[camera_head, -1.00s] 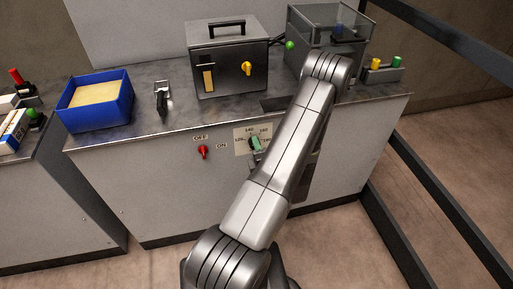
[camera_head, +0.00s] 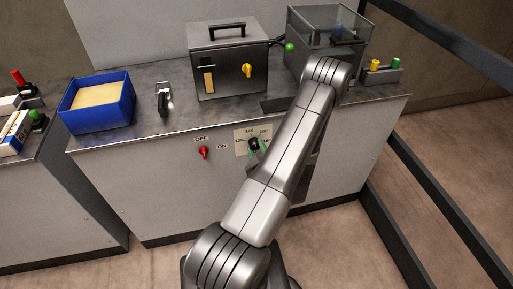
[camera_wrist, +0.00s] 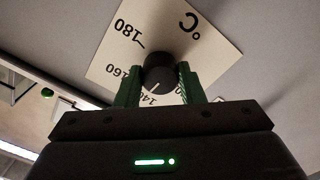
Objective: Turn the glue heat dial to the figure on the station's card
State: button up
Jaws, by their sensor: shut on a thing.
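The glue heat dial (camera_wrist: 160,70) is a round black knob with a white pointer line. It sits on a pale scale plate (camera_wrist: 205,62) with figures 140, 160, 180 and °C, upside down in the wrist view. The pointer line is directed near 140, toward its 160 side; the fingers partly hide the figures. My gripper (camera_wrist: 159,84) is shut on the dial, one green finger on each side. In the head view the dial (camera_head: 254,144) is on the station's front panel, partly behind my arm. I cannot make out a card with a target figure.
A red switch (camera_head: 203,153) with OFF and ON labels is left of the dial. On the bench stand a blue bin (camera_head: 97,115), a grey metal box (camera_head: 228,82) and a clear-sided box (camera_head: 305,42). Dark rails (camera_head: 440,205) run along the right.

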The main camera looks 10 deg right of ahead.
jog(key=m, duration=0.2)
jog(key=shift+m+p, duration=0.35)
jog(key=shift+m, duration=0.05)
jog(key=shift+r+m+p, duration=0.1)
jog(key=shift+m+p, duration=0.75)
jog(key=shift+m, duration=0.05)
jog(key=m+p, duration=0.2)
jog(key=p, duration=0.3)
jog(key=shift+a+r, duration=0.1)
jog(key=shift+m+p, duration=0.3)
jog(key=shift+p, duration=0.95)
jog(key=p, duration=0.2)
jog(key=shift+m+p, duration=0.3)
jog(key=shift+f+p, duration=0.35)
jog(key=shift+p, duration=0.25)
jog(key=o, duration=1)
